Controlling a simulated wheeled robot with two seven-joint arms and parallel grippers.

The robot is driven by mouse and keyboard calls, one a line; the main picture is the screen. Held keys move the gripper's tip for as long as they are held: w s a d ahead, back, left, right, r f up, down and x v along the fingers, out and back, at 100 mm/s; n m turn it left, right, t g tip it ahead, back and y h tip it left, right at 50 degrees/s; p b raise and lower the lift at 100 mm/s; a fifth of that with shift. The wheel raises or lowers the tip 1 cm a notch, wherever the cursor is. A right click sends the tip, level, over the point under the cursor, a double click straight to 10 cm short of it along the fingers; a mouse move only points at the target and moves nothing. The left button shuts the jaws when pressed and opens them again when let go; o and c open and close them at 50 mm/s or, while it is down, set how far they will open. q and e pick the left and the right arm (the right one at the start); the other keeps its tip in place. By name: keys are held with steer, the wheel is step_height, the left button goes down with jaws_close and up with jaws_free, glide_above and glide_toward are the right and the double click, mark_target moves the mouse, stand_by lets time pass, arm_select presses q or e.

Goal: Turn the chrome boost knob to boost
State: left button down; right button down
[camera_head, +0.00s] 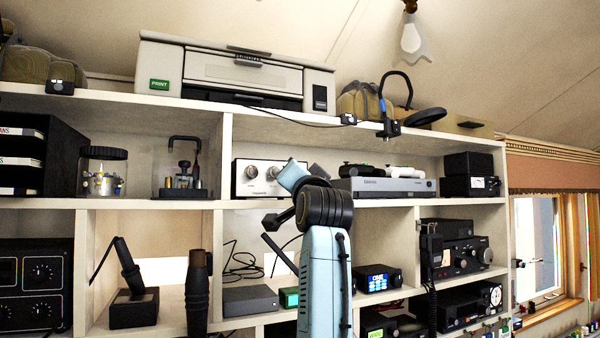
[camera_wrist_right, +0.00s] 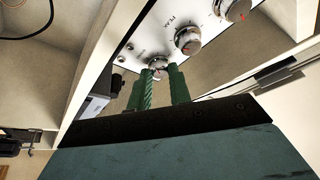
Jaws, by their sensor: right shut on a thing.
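The silver-white panel unit (camera_head: 243,188) stands on the middle shelf, with round chrome knobs on its front. In the right wrist view its panel (camera_wrist_right: 217,32) shows two larger chrome knobs, one (camera_wrist_right: 188,40) by a "PEAK" label and another (camera_wrist_right: 235,9) with a red mark. A smaller chrome knob (camera_wrist_right: 158,62) sits between the green fingertips of my right gripper (camera_wrist_right: 160,71), which is shut on it. Its label is too small to read. In the head view my right wrist hides the fingers and part of the unit. My left gripper is not in view.
A grey flat device (camera_head: 385,188) stands right of the panel unit. A black stand with a hooked rod (camera_head: 182,180) and a glass jar (camera_head: 102,175) are to the left. A printer (camera_head: 232,72) is on top. Shelf boards and uprights (camera_head: 221,165) frame the cubby closely.

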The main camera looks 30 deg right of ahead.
steer(key=shift+a+r+m+g+h+p, duration=0.15)
steer(key=shift+m+g+h+p, duration=0.45)
steer(key=shift+m, duration=1.65)
steer(key=shift+a+r+m+g+h+p, duration=0.15)
steer(key=shift+m+g, duration=0.8)
steer(key=shift+m, duration=1.25)
steer(key=shift+r+m+g+h+p, duration=0.15)
steer(key=shift+m+g+h+p, duration=0.4)
steer(key=shift+m, duration=1.7)
steer(key=shift+y, duration=0.3)
steer(key=c, duration=1.3)
jaws_free()
